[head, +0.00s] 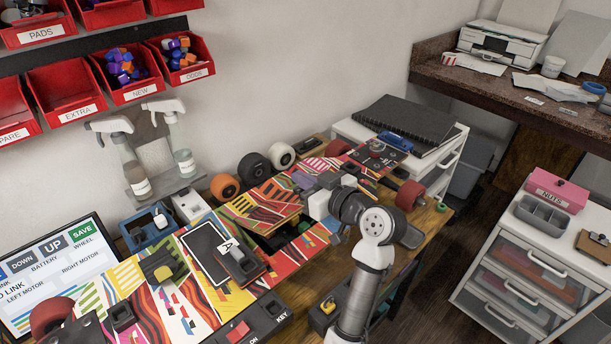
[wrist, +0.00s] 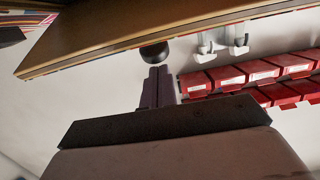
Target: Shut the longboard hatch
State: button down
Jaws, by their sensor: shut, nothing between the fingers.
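The longboard (head: 205,290) lies across the workbench with a colourful striped deck. Its hatch (head: 262,200) is a striped panel in the middle, standing open at a tilt, with a dark gap under its near edge. My gripper (head: 306,183) is shut and empty, at the right end of the hatch. In the wrist view, the closed fingers (wrist: 157,82) point toward a wooden panel (wrist: 130,35), likely the hatch, which crosses the top. A dark round thing, perhaps a wheel, shows just past the fingertips. I cannot tell whether the fingers touch the panel.
Orange, black and white wheels (head: 255,168) stand behind the board. Spray bottles (head: 172,140) and red bins (head: 122,75) are at the back left. A black phone-like slab (head: 208,250) and a part tagged A (head: 238,262) sit on the deck left of the hatch.

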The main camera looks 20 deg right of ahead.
jog(key=shift+s+f, duration=0.2)
jog(key=shift+f, duration=0.1)
jog(key=f+b, duration=0.1)
jog(key=b, duration=0.2)
jog(key=shift+s+d+f+t+b, duration=0.15)
jog(key=shift+s+f+t+b, duration=0.15)
jog(key=shift+f+b, duration=0.1)
jog(key=b, duration=0.2)
jog(key=s+f+t+b, duration=0.1)
jog(key=b, duration=0.2)
jog(key=f+t+y+b, duration=0.1)
jog(key=b, duration=0.1)
jog(key=shift+s+d+f, duration=0.2)
jog(key=shift+s+d, duration=0.05)
jog(key=shift+s, duration=0.05)
jog(key=shift+s+d+f+b, duration=0.15)
jog(key=shift+s+f+b, duration=0.3)
jog(key=shift+b, duration=0.7)
jog(key=shift+w+r, duration=0.1)
